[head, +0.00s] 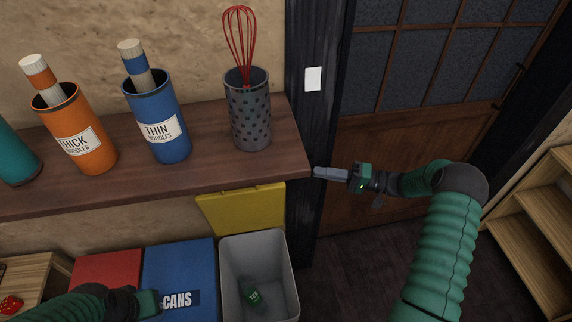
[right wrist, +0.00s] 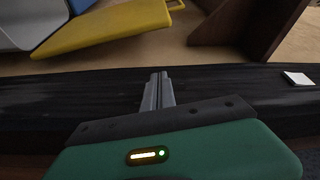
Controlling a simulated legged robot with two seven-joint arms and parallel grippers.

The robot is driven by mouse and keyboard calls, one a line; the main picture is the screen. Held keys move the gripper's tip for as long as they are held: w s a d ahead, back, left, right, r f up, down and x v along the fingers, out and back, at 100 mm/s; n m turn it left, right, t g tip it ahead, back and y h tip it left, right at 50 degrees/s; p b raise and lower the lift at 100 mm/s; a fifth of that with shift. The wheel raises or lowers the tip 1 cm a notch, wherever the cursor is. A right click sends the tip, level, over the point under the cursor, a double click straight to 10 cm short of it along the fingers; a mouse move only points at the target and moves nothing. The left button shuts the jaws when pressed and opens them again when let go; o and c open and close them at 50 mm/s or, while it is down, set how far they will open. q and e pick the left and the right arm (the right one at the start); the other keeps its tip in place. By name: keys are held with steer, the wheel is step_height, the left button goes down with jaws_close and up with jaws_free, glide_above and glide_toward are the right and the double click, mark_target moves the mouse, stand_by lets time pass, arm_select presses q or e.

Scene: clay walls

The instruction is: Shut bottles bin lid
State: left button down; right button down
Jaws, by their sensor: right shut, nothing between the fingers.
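The bottles bin (head: 274,246) is a grey open-topped box with a green bottle (head: 252,293) inside. Its yellow lid (head: 243,209) stands raised at the back, under the shelf. The lid also shows in the right wrist view (right wrist: 105,30). My right gripper (head: 318,173) is shut and empty, by the shelf's right end, above and to the right of the lid, apart from it. Its closed fingers show in the right wrist view (right wrist: 157,85). My left gripper (head: 150,302) is low over the blue lid by the CANS label; its fingers are not clear.
A wooden shelf (head: 205,180) overhangs the bins, holding noodle canisters and a grey utensil holder (head: 249,120) with a red whisk. Shut blue (head: 180,262) and red (head: 106,270) lids lie left of the bottles bin. A dark post (head: 312,125) stands behind my right gripper.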

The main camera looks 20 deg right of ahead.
steer(key=a, duration=0.9)
steer(key=shift+w+a+y, duration=0.25)
steer(key=shift+a+y, duration=0.05)
